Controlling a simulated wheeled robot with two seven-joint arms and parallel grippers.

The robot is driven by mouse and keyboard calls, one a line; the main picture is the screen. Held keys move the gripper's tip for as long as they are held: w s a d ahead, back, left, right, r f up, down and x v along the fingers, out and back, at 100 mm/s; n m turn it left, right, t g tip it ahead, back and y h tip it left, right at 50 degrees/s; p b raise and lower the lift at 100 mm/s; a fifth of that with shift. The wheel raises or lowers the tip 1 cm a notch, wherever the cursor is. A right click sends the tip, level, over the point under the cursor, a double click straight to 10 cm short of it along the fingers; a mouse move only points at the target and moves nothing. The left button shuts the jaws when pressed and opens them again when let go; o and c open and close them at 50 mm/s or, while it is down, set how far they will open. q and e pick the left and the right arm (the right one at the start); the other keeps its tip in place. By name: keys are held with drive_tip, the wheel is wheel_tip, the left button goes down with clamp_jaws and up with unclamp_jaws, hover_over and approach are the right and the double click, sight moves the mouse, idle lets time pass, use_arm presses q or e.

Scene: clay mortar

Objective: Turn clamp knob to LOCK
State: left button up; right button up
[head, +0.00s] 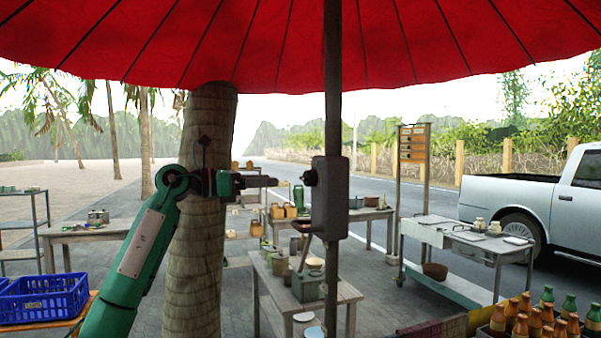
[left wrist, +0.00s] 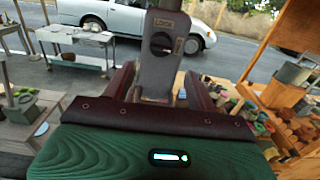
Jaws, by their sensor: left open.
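The clamp is a grey box (head: 331,198) on the dark umbrella pole (head: 333,90). Its dark knob (head: 310,178) sticks out of the side facing my left gripper (head: 274,182). In the left wrist view the clamp face (left wrist: 155,75) shows a LOCK label (left wrist: 165,23) above the round dark knob (left wrist: 160,44) and a smaller, unreadable label right of it. My left gripper (left wrist: 160,76) is open and empty, its dark red fingers either side of the clamp's lower part in that picture. In the head view its tips are a short gap left of the knob. My right gripper is out of view.
A palm trunk (head: 200,210) stands behind my left arm. The red umbrella canopy (head: 300,40) hangs overhead. A small table (head: 335,292) with pots is below the clamp. A blue crate (head: 42,298) is at lower left, and bottles (head: 545,318) at lower right.

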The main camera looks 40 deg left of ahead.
sight(305, 179)
use_arm(q)
drive_tip(key=p+x, duration=0.3)
drive_tip(key=x, duration=0.5)
drive_tip(key=shift+w+d+r, duration=0.1)
drive_tip(key=shift+r, duration=0.05)
drive_tip(key=shift+w+d+p, duration=0.3)
drive_tip(key=shift+w+p, duration=0.05)
drive_tip(key=shift+w, duration=0.2)
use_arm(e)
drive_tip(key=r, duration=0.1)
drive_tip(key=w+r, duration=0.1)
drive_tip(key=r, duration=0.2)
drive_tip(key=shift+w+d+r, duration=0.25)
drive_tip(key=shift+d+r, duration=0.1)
use_arm(q)
drive_tip(key=shift+c, duration=0.9)
drive_tip(key=c, duration=0.7)
drive_tip(key=shift+c, duration=0.5)
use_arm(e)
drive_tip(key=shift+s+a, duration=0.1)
